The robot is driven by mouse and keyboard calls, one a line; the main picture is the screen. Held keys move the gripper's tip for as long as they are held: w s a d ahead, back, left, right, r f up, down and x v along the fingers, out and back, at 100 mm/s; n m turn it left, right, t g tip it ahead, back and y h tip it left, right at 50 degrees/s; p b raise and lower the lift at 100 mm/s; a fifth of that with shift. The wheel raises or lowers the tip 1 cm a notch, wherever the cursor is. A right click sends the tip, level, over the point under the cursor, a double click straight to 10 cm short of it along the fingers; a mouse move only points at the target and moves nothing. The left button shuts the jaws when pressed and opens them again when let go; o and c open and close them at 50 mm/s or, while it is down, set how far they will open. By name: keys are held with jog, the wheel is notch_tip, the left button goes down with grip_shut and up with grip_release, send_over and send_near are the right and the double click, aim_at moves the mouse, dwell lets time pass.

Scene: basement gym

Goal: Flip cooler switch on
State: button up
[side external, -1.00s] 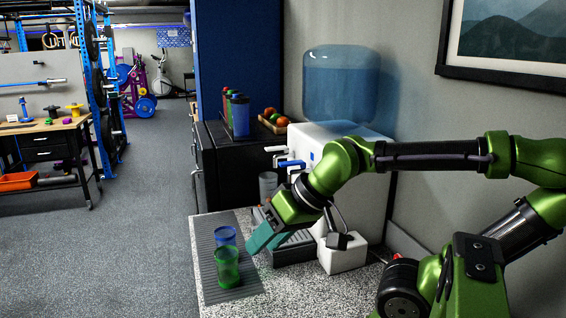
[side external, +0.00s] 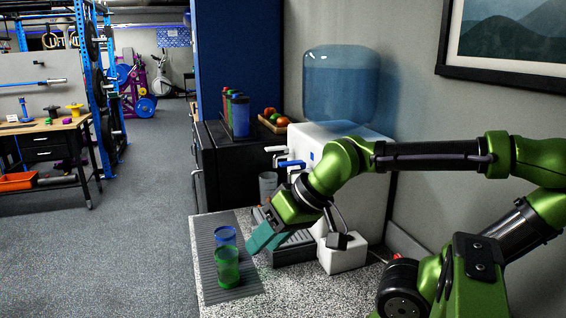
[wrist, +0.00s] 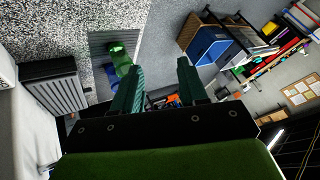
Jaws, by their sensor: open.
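The water cooler (side external: 365,190) is a white body with a blue water jug (side external: 341,90) on top, standing against the wall. A blue tap lever (side external: 291,163) and a white tap lever (side external: 276,149) stick out of its front. A small red part (side external: 398,257) shows low beside the cooler, partly behind my arm; I cannot tell whether it is the switch, or its position. My gripper (side external: 264,237) is open and empty, pointing down in front of the cooler near the drip tray (side external: 290,250). Its two teal fingers also show apart in the wrist view (wrist: 160,82).
A blue cup and a green cup (side external: 227,268) stand on a ribbed grey mat (side external: 243,290) on the speckled counter (side external: 212,301), left of my gripper. A white box (side external: 342,256) with a black top piece sits under my forearm. The counter's front left edge drops to open floor.

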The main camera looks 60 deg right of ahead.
jog(key=shift+d, duration=0.1)
jog(key=shift+c, duration=1.3)
jog(key=d+m, duration=0.1)
jog(key=d, duration=0.1)
jog(key=w+d+m+h, duration=0.1)
jog(key=d, duration=0.3)
jog(key=shift+w+d+f+m, duration=0.15)
jog(key=shift+f+m, duration=0.2)
jog(key=shift+m, duration=0.05)
grip_shut()
jog(key=s+d+m+g+h, duration=0.1)
jog(key=s+d, duration=0.4)
jog(key=d, duration=0.6)
jog(key=s+d+m+g+h, duration=0.1)
jog(key=s+d, duration=0.4)
jog(key=d, duration=0.7)
jog(key=shift+s+d+g+h, duration=0.3)
jog(key=shift+g+h, duration=0.2)
jog(key=shift+g, duration=0.7)
jog(key=shift+w, duration=0.1)
